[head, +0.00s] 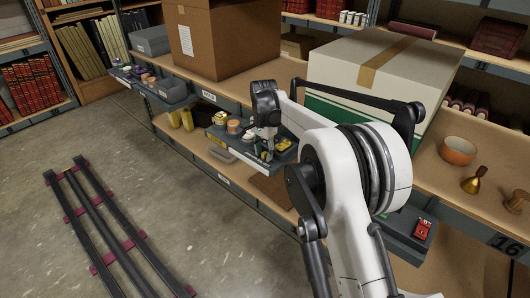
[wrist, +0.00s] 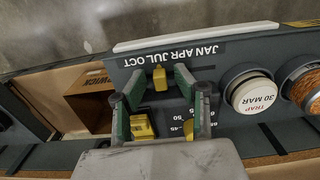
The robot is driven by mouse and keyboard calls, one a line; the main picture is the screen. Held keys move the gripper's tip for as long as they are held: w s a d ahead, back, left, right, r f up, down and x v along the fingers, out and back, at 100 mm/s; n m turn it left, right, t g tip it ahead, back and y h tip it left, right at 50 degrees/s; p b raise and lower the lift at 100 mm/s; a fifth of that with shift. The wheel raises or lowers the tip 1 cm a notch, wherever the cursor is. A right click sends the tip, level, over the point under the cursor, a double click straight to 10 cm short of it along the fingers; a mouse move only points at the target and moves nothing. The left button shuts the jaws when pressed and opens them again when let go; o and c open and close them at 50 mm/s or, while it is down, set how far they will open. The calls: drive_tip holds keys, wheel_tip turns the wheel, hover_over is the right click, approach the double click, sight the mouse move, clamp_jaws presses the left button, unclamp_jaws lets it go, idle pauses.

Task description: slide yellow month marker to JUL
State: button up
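The yellow month marker (wrist: 160,78) stands on a dark grey panel below the upside-down row of labels JAN, APR, JUL, OCT (wrist: 170,54). It appears close to JUL in the wrist view, though the slant makes the exact alignment hard to tell. My gripper (wrist: 160,80) is open, with its green-padded fingertips on either side of the marker and visible gaps to both. A second yellow block (wrist: 141,127) sits nearer the palm, partly behind a finger. In the head view my gripper (head: 265,145) is over the grey shelf unit (head: 218,136), with its fingertips hard to make out.
A white cap marked TRAP 30 MAR (wrist: 254,95) and a brown round top (wrist: 306,88) stand right of my gripper. A cardboard box (wrist: 92,103) is at left. In the head view, a white-and-green carton (head: 385,75) stands behind my arm. The left floor holds a dark rail frame (head: 105,225).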

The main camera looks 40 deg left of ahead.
sight(264, 153)
wheel_tip(264, 153, up, 12)
idle(0.8)
idle(0.4)
